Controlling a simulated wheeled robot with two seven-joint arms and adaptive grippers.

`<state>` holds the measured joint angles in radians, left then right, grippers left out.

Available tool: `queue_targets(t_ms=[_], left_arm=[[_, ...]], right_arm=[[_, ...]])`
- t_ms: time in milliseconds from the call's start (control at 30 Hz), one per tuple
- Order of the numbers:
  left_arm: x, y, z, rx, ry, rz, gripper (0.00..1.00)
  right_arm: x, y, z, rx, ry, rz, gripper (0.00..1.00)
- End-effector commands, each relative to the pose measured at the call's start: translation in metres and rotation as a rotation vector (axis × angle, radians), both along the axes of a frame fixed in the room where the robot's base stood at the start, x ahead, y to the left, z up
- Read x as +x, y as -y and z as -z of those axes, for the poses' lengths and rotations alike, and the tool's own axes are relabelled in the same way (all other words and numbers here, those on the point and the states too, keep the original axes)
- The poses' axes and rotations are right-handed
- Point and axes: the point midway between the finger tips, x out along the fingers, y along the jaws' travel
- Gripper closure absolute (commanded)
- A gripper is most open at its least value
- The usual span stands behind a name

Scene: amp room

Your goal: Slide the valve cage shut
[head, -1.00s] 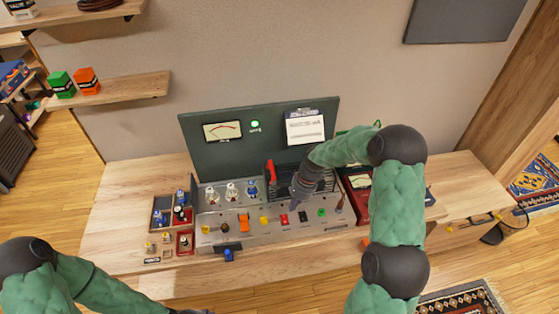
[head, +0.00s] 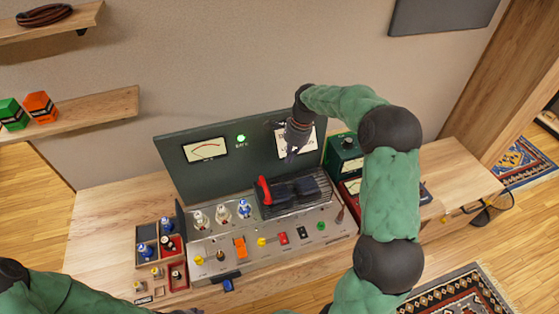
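The valve cage (head: 285,208) is a dark slatted frame on the right half of the metal amp deck (head: 225,257). Its red handle (head: 264,191) stands at the cage's left end. Three glass valves stand in a row left of the handle, uncovered: one (head: 200,219), a second (head: 223,213) and a blue-tipped third (head: 245,208). My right gripper (head: 292,155) hangs above the cage, in front of the green back panel, apart from the handle. Its fingers are small and dark, so their opening is unclear.
A tray (head: 150,229) of spare parts sits left of the amp. Knobs and switches line the deck's front. A green device (head: 345,148) and a red box (head: 352,187) stand to the right, partly behind my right arm. Bare bench (head: 100,230) shows at far left.

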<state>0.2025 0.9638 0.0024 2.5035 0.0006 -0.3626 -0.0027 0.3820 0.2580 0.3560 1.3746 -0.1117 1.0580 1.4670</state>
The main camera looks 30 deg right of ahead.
Motion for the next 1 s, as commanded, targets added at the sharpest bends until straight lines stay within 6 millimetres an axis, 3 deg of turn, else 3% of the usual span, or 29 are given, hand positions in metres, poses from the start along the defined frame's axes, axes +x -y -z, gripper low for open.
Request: queue_targets(t_ms=[467,700,1000], left_arm=[[0.000,0.000,0.011,0.000,0.000,0.000,0.48],[0.000,0.000,0.012,0.000,0.000,0.000,0.48],[0.000,0.000,0.012,0.000,0.000,0.000,0.48]], right_arm=[[0.004,-0.020,0.086,0.001,-0.004,-0.002,1.00],[0.011,-0.049,0.092,0.000,0.000,-0.004,1.00],[0.014,-0.058,0.094,0.000,-0.001,-0.002,1.00]])
